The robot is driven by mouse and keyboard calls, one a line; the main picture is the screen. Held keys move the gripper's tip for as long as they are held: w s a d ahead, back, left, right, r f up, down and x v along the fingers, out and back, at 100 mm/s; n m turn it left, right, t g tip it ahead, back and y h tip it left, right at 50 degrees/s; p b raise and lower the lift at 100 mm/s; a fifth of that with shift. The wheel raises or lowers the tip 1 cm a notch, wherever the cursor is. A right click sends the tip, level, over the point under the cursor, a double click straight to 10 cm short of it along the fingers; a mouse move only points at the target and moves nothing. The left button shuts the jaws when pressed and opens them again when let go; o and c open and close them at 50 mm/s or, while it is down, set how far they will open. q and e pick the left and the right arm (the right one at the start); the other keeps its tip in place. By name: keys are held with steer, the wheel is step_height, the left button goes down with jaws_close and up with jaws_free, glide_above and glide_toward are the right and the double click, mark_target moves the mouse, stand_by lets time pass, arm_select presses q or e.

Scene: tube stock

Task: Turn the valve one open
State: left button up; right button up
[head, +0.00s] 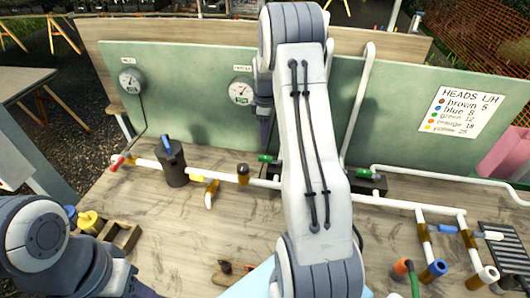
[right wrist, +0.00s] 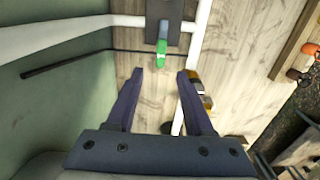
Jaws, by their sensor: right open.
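Two green valve handles show along the white pipe run in the head view: one (head: 265,158) left of my right arm and one (head: 365,174) just right of it. No label names valve one. In the right wrist view a green handle (right wrist: 161,52) on a dark block (right wrist: 165,22) lies beyond the fingertips, pointing back between them. My right gripper (head: 264,128) hangs above the pipe near the left green handle, partly hidden by my arm. In the wrist view it (right wrist: 158,75) is open and empty, apart from the handle. My left arm shows lower left; its gripper does not.
White pipes (head: 395,203) run across the wooden bench (head: 180,225) before a green back panel (head: 185,70). Two gauges (head: 131,81) (head: 240,91) and a sign (head: 459,108) are on the panel. A dark cylinder (head: 172,165) with a blue handle stands left. Blue and orange-ended tubes stand front right.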

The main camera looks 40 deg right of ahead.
mark_target(265, 157)
step_height(265, 157, down, 9)
steer(key=p, duration=0.2)
steer(key=shift+a+f+p, duration=0.1)
steer(key=shift+p, duration=0.25)
steer(key=shift+c, duration=0.3)
jaws_close()
stand_by(0.9)
